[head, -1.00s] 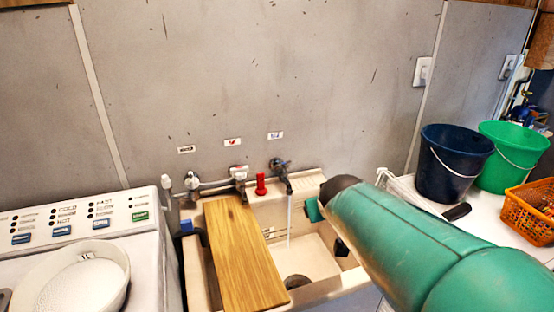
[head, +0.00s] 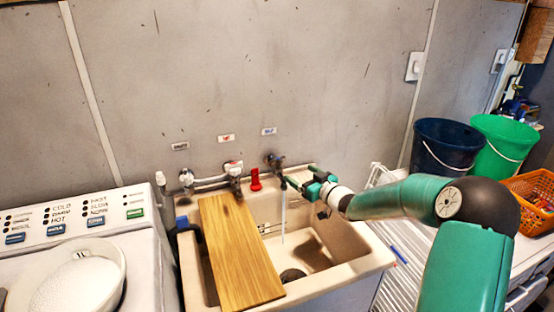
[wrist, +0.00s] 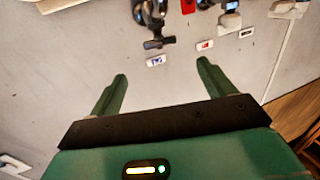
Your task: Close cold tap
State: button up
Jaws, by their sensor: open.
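The cold tap (head: 275,160) is the dark tap on the wall pipe, under the label with blue marking (head: 268,131). A thin stream of water (head: 284,215) falls from it into the sink (head: 345,262). My gripper (head: 287,175) is open and empty, just right of the tap in the head view. In the wrist view the tap (wrist: 151,14) shows upside down, its dark handle (wrist: 158,42) beyond the gap between my open fingers (wrist: 162,70). I cannot tell whether a finger touches the tap.
A red-topped fitting (head: 255,180) and a white tap (head: 234,170) stand left of the cold tap. A wooden board (head: 238,250) lies across the sink's left side. The washing machine (head: 75,225) is at left. Blue (head: 440,150) and green (head: 505,145) buckets stand at right.

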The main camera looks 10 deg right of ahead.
aim_at(282, 161)
jog(key=x, duration=1.4)
jog(key=shift+d, duration=0.1)
jog(key=shift+s, duration=0.1)
jog(key=c, duration=1)
